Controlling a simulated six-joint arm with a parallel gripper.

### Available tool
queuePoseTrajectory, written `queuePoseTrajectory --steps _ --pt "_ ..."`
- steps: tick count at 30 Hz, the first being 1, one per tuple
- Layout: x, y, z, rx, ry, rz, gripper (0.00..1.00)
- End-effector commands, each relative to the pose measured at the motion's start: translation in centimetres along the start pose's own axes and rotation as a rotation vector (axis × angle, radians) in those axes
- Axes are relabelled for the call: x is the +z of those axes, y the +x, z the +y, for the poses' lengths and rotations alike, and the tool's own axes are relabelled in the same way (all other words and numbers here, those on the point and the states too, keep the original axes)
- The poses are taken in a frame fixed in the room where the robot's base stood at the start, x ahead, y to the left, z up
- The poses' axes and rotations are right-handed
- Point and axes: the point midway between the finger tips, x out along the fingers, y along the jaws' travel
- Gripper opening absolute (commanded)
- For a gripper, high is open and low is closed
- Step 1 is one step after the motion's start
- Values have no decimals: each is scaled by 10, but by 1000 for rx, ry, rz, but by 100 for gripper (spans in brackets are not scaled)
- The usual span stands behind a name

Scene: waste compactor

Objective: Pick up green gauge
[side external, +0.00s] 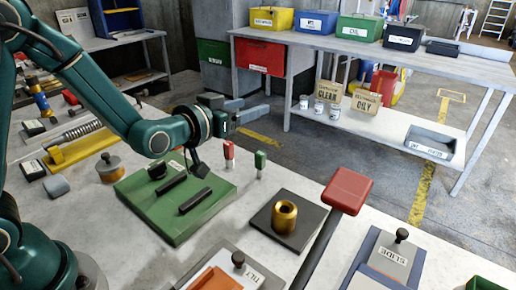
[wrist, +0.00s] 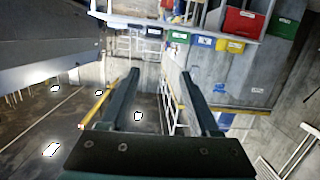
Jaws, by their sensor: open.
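The green gauge (side external: 260,160) stands upright on the light worktop, just right of the green plate, its green handle uppermost. A similar red-handled gauge (side external: 229,153) stands close to its left. My gripper (side external: 256,109) is above and behind both gauges in the side external view, pointing to the right and clear of them. In the wrist view its two fingers (wrist: 160,75) are spread wide with nothing between them. The wrist view looks out over the room, and neither gauge shows in it.
A green plate (side external: 160,219) with black bars lies left of the gauges. A brass bushing (side external: 285,217) sits on a dark plate in front. A red-padded lever (side external: 347,191) rises to the right. A grey bench (side external: 400,59) with coloured bins stands behind, across open floor.

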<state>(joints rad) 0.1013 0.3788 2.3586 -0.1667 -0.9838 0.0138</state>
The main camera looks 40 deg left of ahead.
Motion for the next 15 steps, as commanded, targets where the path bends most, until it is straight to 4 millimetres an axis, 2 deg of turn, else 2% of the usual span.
queuePoseTrajectory --steps 1,3,6,9,12,15 --pt "21 6 1 -3 10 -24 62" --pt "44 11 1 -6 21 -50 62" --pt "78 13 2 -7 36 -115 62" --pt "103 12 3 -5 47 -173 62" --pt "115 12 3 -3 53 -200 62" --pt "119 16 4 -2 54 -207 62"
